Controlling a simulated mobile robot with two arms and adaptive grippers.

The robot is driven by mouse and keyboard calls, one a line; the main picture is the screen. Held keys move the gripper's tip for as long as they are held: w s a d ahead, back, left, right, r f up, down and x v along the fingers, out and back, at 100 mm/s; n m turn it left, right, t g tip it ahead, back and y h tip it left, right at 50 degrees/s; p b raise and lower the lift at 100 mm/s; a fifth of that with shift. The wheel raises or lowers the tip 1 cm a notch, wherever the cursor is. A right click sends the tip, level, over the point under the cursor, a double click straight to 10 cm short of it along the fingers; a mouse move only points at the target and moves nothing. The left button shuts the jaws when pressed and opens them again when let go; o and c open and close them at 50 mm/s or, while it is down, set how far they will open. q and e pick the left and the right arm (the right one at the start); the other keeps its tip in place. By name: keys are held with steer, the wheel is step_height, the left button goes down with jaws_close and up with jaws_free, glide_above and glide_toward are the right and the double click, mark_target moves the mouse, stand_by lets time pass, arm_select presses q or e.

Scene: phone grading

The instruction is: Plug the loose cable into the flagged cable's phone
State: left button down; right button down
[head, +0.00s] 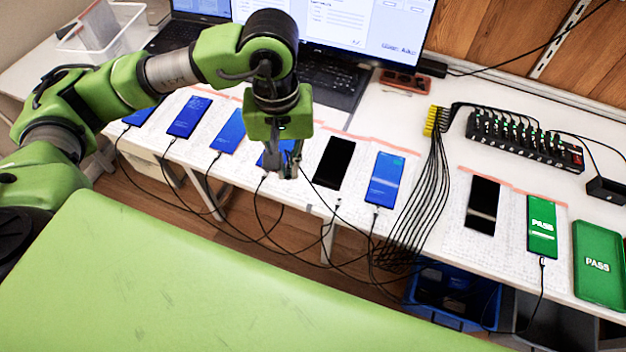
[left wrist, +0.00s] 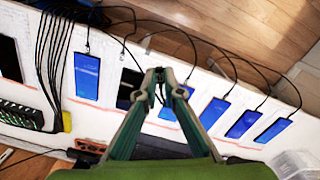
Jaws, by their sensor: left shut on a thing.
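My left gripper (head: 288,170) is shut on a thin dark cable near its fingertips, above the row of phones. In the left wrist view the closed fingertips (left wrist: 160,76) are between a black-screen phone (left wrist: 130,88) and a blue-screen phone (left wrist: 170,105); the plug itself is too small to make out. In the head view the black-screen phone (head: 333,163) lies right of the gripper, with a cable end (head: 337,203) below it. A blue-screen phone (head: 385,180) further right has a cable at its lower end. I cannot make out which cable is flagged. My right gripper is not in view.
More blue-screen phones (head: 188,117) lie left, with cables hanging over the table's front edge. Right are a cable bundle with yellow ends (head: 431,121), a black hub (head: 524,140), another black phone (head: 482,205), a PASS phone (head: 542,227) and a green PASS tray (head: 600,266). A laptop (head: 338,82) stands behind.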

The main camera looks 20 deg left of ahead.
arm_select(q)
steer(key=n, duration=0.3)
steer(key=n+p, duration=0.4)
steer(key=n, duration=2.1)
glide_toward(322, 194)
steer(key=s+f, duration=0.2)
steer(key=shift+s, duration=0.4)
step_height(322, 194, down, 2)
steer(key=n, duration=0.3)
steer(key=shift+d+f, duration=0.1)
steer(key=shift+w+f+b, duration=0.4)
steer(key=shift+f+b, duration=0.3)
steer(key=shift+w+f+b, duration=0.4)
steer(key=shift+f+b, duration=0.25)
steer(key=shift+f, duration=0.1)
steer(key=shift+w+b, duration=0.45)
steer(key=shift+w+f, duration=0.1)
steer(key=shift+w, duration=0.05)
stand_by(0.3)
